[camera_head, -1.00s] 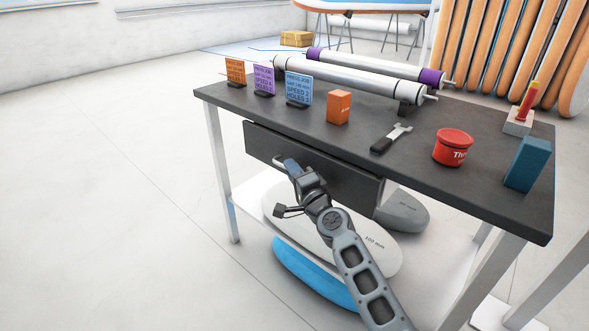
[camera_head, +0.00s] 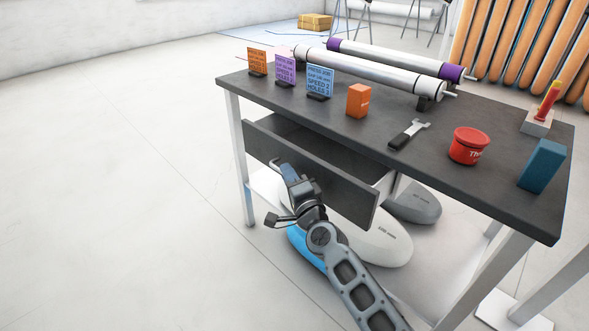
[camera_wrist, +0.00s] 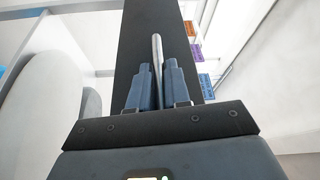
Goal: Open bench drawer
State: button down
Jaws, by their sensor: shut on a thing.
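The bench drawer (camera_head: 335,187) has a dark front panel and stands partly pulled out from under the black bench top (camera_head: 330,120). A gap into its dark inside shows behind the front. My gripper (camera_head: 287,172) is at the left half of the drawer front. In the wrist view my gripper's two blue fingers (camera_wrist: 158,85) are shut on a light metal bar handle (camera_wrist: 157,52) on the dark drawer front (camera_wrist: 138,35). In the head view the handle is mostly hidden by my gripper.
On the bench top are several sign cards (camera_head: 319,82), an orange box (camera_head: 359,100), a wrench (camera_head: 410,134), a red tub (camera_head: 469,146), a blue block (camera_head: 542,166) and two rollers (camera_head: 385,70). The floor at left is clear.

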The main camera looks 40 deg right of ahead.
jog(key=a+p, duration=0.7)
jog(key=a, duration=0.7)
jog(key=shift+s, duration=0.3)
jog(key=c, duration=1.2)
grip_release()
jog(key=shift+o, duration=0.2)
jog(key=v, duration=0.7)
jog(key=shift+s+a+p, duration=0.15)
jog(key=shift+s+p, duration=0.2)
jog(key=shift+f, duration=0.15)
